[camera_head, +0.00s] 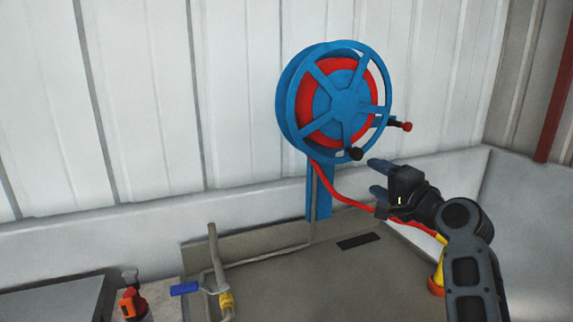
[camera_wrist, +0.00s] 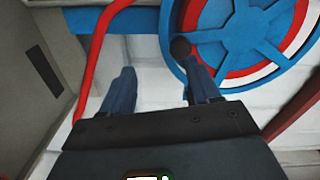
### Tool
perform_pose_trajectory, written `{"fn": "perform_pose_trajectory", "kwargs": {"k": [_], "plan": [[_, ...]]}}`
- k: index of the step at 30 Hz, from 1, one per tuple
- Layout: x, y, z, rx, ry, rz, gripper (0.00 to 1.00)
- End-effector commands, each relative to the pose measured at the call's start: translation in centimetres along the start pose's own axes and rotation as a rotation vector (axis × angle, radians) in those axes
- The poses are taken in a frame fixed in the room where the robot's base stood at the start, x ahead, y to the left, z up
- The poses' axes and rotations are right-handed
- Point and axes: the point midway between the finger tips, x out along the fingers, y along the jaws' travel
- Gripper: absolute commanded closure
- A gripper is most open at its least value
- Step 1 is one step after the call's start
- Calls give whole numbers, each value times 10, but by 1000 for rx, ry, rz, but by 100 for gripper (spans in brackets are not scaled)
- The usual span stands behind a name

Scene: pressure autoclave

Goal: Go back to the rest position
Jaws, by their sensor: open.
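My gripper (camera_head: 377,178) is at the right of the head view, on the end of my dark arm, just below and to the right of a blue hose reel. Its two blue fingers are apart with nothing seen between them. In the wrist view the open fingers (camera_wrist: 157,85) point toward the reel (camera_wrist: 222,50), and a black knob (camera_wrist: 180,47) shows near the right fingertip. I cannot tell whether that finger touches the knob.
The blue reel (camera_head: 345,100) with red hose (camera_head: 335,190) stands before a white wall. Below are a grey surface (camera_head: 280,275), a pipe with a blue-handled valve (camera_head: 185,288) and an orange-red object (camera_head: 132,303). A red post (camera_head: 555,90) is at right.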

Motion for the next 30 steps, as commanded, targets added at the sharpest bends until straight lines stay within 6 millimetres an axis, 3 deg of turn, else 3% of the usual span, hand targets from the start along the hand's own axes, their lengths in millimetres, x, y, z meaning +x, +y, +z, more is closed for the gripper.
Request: {"fn": "perform_pose_trajectory", "kwargs": {"k": [1,6,15,22,30], "plan": [[-11,23,5,-24,13,27,39],[-58,92,24,-154,71,109,39],[-162,183,65,-406,129,235,39],[-250,220,100,-600,138,310,39],[-353,232,142,-818,116,371,39]]}}
